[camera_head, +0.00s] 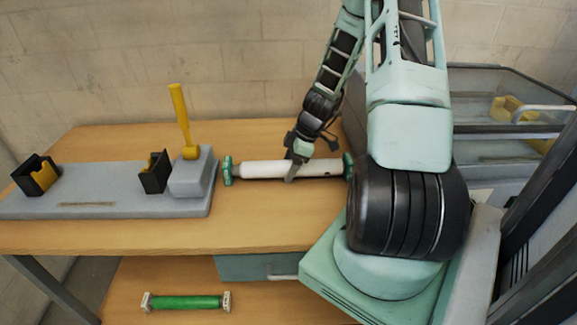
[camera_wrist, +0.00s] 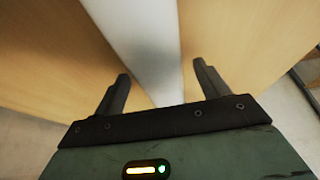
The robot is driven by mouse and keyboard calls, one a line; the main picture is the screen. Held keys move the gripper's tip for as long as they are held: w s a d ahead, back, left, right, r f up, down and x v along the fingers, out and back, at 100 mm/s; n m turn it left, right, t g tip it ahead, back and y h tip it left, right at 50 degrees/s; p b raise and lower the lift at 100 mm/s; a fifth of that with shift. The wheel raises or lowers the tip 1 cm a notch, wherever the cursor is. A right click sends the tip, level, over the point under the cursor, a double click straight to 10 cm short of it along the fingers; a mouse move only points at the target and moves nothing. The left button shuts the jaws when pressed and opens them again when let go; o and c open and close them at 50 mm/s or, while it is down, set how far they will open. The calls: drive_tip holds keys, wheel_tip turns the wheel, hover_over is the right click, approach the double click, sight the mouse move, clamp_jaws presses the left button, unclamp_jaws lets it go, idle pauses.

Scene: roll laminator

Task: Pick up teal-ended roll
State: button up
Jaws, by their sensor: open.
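The teal-ended roll (camera_head: 262,169) is a white cylinder with teal end caps. It lies across the wooden table top, to the right of the grey laminator base. My gripper (camera_head: 298,165) is at the roll's middle, pointing down. In the wrist view the white roll (camera_wrist: 147,45) runs between the two spread fingers of my gripper (camera_wrist: 163,88), with a gap on each side. The gripper is open. My arm hides part of the table near the roll's right end cap. The wrist view shows neither end cap.
The laminator (camera_head: 110,206) has two black-and-yellow holders (camera_head: 36,176) and an upright yellow lever (camera_head: 181,115). A green roll with pale ends (camera_head: 186,302) lies on the lower shelf. A clear-sided bin (camera_head: 490,85) stands at the right. The table front is clear.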

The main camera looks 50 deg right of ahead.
drive_tip(key=shift+w+a+f, duration=0.15)
drive_tip(key=shift+f, duration=0.35)
drive_tip(key=c, duration=1.5)
drive_tip(key=shift+r, duration=0.1)
